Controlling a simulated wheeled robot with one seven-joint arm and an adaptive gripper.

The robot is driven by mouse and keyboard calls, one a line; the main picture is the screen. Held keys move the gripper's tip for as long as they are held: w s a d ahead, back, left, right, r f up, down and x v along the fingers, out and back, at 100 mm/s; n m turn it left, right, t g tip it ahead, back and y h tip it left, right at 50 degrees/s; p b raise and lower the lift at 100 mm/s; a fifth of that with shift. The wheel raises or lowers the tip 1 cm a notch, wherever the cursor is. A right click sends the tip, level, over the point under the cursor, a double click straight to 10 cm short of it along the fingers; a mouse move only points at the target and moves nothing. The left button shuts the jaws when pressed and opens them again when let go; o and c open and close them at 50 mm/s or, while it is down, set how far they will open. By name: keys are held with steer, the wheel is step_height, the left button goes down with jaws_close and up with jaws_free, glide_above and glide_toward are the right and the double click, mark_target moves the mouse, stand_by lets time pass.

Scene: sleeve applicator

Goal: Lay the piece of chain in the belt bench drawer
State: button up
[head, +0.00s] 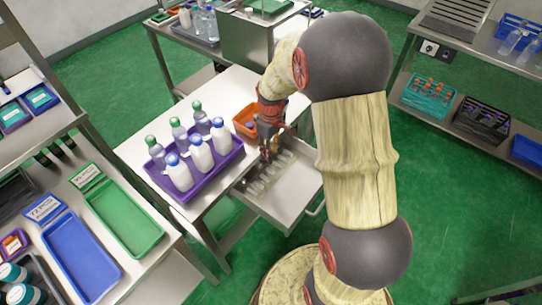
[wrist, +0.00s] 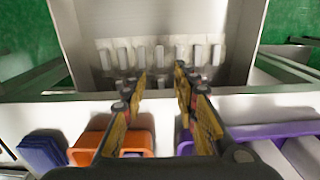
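The belt bench drawer (head: 290,198) is pulled out from the bench; the wrist view shows its bare metal floor (wrist: 150,18). The piece of chain (head: 262,180) appears as a row of several pale grey links lying in the drawer, near the bench side. The same row (wrist: 160,55) runs across the drawer in the wrist view. My gripper (head: 267,153) is over the bench side of the drawer. Its fingers (wrist: 162,80) are apart with nothing visible between them, close to the links. Whether the fingertips touch the chain I cannot tell.
On the bench, a purple crate (head: 182,195) of several bottles stands left of the drawer. An orange bin (head: 243,122) stands just behind my gripper. A metal box (head: 245,42) is at the back. A side table with green (head: 122,222) and blue trays is at left.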

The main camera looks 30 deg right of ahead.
steer(key=s+a+r+m+t, duration=0.1)
steer(key=s+a+r, duration=0.25)
steer(key=r, duration=0.45)
steer(key=s+a+r+m+t, duration=0.15)
steer(key=a+r, duration=0.25)
steer(key=r, duration=0.5)
steer(key=s+a+r+t, duration=0.1)
steer(key=s+a+r, duration=0.2)
steer(key=s, duration=0.4)
steer(key=s+a+r+m+t, duration=0.1)
steer(key=s+a+r+t, duration=0.1)
steer(key=s+r, duration=0.3)
steer(key=s+a, duration=0.1)
steer(key=s, duration=0.2)
steer(key=shift+a+r, duration=0.2)
steer(key=shift+a, duration=0.2)
steer(key=shift+s+m, duration=0.1)
steer(key=shift+m, duration=0.15)
